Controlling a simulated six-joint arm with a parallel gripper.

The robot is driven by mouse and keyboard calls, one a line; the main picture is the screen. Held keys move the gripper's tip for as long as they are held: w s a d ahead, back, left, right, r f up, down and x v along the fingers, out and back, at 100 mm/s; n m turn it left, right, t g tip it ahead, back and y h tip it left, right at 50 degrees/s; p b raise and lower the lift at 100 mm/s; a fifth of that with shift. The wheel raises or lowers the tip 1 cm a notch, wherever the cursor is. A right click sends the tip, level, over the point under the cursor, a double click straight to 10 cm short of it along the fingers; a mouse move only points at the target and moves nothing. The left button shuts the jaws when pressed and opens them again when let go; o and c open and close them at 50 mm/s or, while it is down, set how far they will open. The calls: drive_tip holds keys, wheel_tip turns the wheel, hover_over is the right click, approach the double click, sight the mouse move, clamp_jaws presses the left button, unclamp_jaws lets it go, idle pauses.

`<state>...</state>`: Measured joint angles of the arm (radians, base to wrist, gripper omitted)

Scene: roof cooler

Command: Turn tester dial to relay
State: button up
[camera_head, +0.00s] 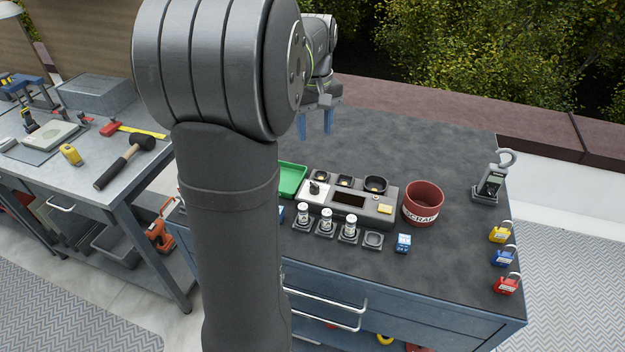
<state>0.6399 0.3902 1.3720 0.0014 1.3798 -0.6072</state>
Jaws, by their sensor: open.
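The tester (362,211) is a grey box with a dark screen on the dark-topped bench, right of my arm. Its black dial (314,188) sits on a pale panel at the tester's left end. The dial's markings are too small to read, so I cannot tell which setting it points to. My gripper (315,122) has blue fingers and hangs behind the tester, above the bench and apart from the dial. It is open, and I see nothing between its fingers. My arm hides part of the bench to the left.
A green tray (291,180) lies left of the tester, partly behind my arm. Small cylinders (326,221) stand in front of it. A red scrap bin (424,203) stands to its right. A clamp meter (491,184) and padlocks (505,257) are at the right edge. The back is clear.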

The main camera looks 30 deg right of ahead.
drive_tip(key=n, duration=0.3)
approach(315, 183)
wheel_tip(315, 183, down, 10)
drive_tip(key=shift+a+r, duration=0.1)
drive_tip(key=shift+r, duration=0.1)
idle(0.3)
drive_tip(key=c, duration=1)
